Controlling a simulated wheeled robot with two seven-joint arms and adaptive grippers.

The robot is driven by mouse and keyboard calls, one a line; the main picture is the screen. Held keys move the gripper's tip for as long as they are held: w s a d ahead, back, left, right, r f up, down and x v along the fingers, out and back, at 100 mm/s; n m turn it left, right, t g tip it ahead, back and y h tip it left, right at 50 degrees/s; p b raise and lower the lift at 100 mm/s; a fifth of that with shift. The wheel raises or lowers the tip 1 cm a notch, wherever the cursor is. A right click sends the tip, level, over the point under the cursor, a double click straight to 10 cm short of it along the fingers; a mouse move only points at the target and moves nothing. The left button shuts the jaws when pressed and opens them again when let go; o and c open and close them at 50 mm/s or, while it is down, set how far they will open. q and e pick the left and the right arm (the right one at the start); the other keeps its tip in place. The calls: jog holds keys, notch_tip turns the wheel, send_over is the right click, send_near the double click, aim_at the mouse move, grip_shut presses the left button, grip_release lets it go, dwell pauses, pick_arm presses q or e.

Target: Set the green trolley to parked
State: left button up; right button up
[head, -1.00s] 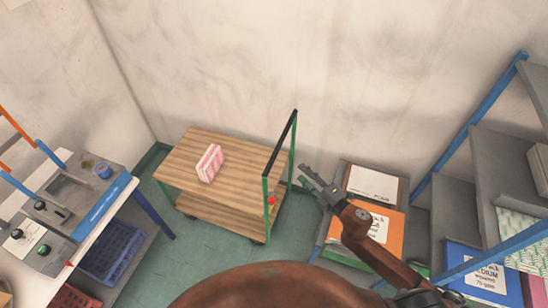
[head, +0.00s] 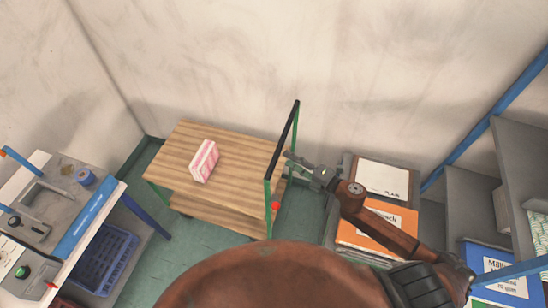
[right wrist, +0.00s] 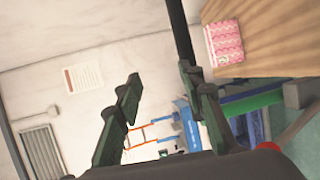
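The green trolley (head: 225,165) has a wooden top, a lower wooden shelf and a green-framed handle with a black bar (head: 281,142) on its right side. A red knob (head: 276,206) sits low on the handle side; it also shows at the bottom of the right wrist view (right wrist: 268,146). My right gripper (head: 302,163) is just right of the handle. In the right wrist view (right wrist: 158,90) its fingers are spread with nothing between them, and the black bar runs close by the right finger; contact cannot be told. My left gripper is out of view.
A pink-and-white box (head: 204,161) lies on the trolley top. A workbench (head: 80,215) with a blue crate (head: 103,260) below stands at left. Paper stacks (head: 378,225) and grey shelving (head: 478,205) stand at right. Walls close the back; green floor shows between bench and trolley.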

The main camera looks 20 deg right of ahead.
aim_at(276, 157)
jog(key=w+a+f, duration=0.1)
jog(key=w, duration=0.1)
jog(key=w+a+f+b, duration=0.1)
jog(key=f, duration=0.1)
jog(key=w+a+f+b, duration=0.1)
jog(key=w+f, duration=0.1)
jog(key=shift+w+a+f, duration=0.2)
jog(key=shift+w, duration=0.15)
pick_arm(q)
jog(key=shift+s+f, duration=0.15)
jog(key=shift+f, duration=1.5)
pick_arm(e)
jog(key=shift+w+a+f, duration=0.2)
jog(key=shift+w+a, duration=0.15)
jog(key=shift+w, duration=0.2)
jog(key=shift+c, duration=0.4)
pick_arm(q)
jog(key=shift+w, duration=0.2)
pick_arm(e)
grip_shut()
